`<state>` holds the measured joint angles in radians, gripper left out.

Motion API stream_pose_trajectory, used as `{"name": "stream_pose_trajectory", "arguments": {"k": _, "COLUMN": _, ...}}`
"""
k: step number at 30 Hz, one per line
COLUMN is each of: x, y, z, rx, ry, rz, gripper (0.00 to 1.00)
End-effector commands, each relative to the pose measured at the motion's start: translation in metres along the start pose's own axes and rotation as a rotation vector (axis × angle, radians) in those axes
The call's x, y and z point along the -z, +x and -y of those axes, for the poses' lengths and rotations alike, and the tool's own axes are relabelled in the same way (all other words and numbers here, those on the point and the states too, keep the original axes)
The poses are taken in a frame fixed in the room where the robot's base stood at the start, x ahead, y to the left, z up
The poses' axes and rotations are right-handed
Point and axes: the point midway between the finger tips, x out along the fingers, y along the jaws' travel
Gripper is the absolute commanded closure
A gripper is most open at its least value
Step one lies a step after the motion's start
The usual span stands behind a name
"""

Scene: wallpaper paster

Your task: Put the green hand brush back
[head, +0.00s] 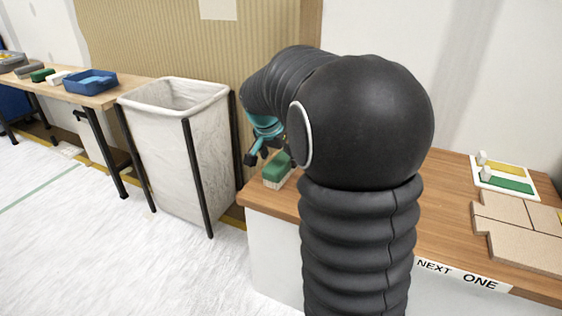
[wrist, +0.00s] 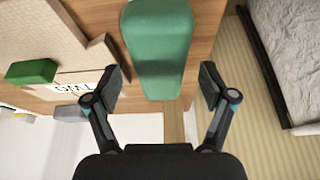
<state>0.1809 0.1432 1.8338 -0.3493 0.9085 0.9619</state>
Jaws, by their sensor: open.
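The green hand brush (head: 279,168) shows in the head view at the left end of the near wooden table, green on top and pale below. My arm partly hides it. In the wrist view, a long green body (wrist: 158,48), which looks like the same brush, lies just ahead of and between the fingers. My gripper (wrist: 161,84) is open, with one finger on each side and visible gaps to the green body. In the head view my gripper (head: 262,148) is beside the brush, mostly behind my arm.
A white board (head: 512,172) with yellow and green areas and tan panels (head: 525,236) lie on the table's right. A lined bin (head: 180,150) stands left of it. A farther table holds a blue tray (head: 91,84) and a green block (head: 42,75). Another green block (wrist: 30,72) shows in the wrist view.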

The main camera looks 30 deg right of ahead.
Motion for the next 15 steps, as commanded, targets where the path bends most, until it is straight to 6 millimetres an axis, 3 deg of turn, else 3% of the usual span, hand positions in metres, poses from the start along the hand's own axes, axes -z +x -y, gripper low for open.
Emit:
{"name": "stream_pose_trajectory", "arguments": {"k": 1, "x": 0.001, "y": -0.015, "z": 0.001, "rx": 0.003, "ry": -0.001, "rz": -0.003, "gripper": 0.17}}
{"name": "stream_pose_trajectory", "arguments": {"k": 9, "x": 0.0, "y": -0.069, "z": 0.001, "rx": 0.003, "ry": 0.0, "rz": -0.002, "gripper": 0.17}}
{"name": "stream_pose_trajectory", "arguments": {"k": 15, "x": -0.001, "y": -0.096, "z": 0.001, "rx": 0.002, "ry": 0.0, "rz": -0.001, "gripper": 0.17}}
